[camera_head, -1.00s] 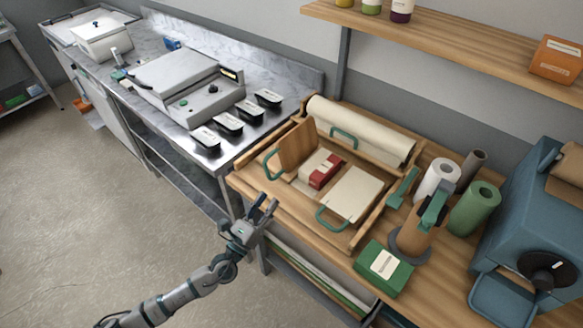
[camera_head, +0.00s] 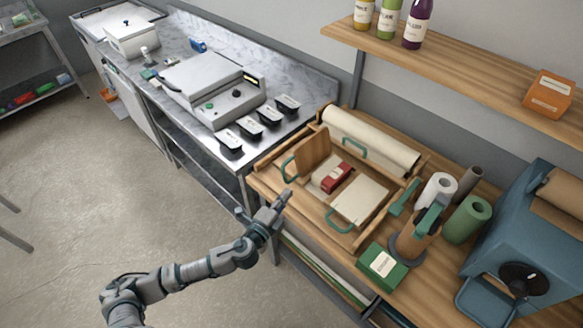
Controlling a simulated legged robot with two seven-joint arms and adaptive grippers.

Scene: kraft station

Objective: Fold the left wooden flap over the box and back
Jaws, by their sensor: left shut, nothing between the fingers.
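The left wooden flap (camera_head: 311,149) stands raised and tilted at the left of the wrapping station, with a green handle (camera_head: 289,168) on its left side. The box (camera_head: 336,178), red and white, lies flat just right of the flap, apart from my gripper. My left gripper (camera_head: 284,197) is shut and empty. It appears in front of the station's front left edge, lower left of the flap and its handle. My right gripper is not in view.
A paper roll (camera_head: 371,141) lies behind. A green carton (camera_head: 382,267), a tape dispenser (camera_head: 413,238) and upright rolls (camera_head: 467,219) crowd the right. A steel counter (camera_head: 235,170) stands left; the floor before it is clear.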

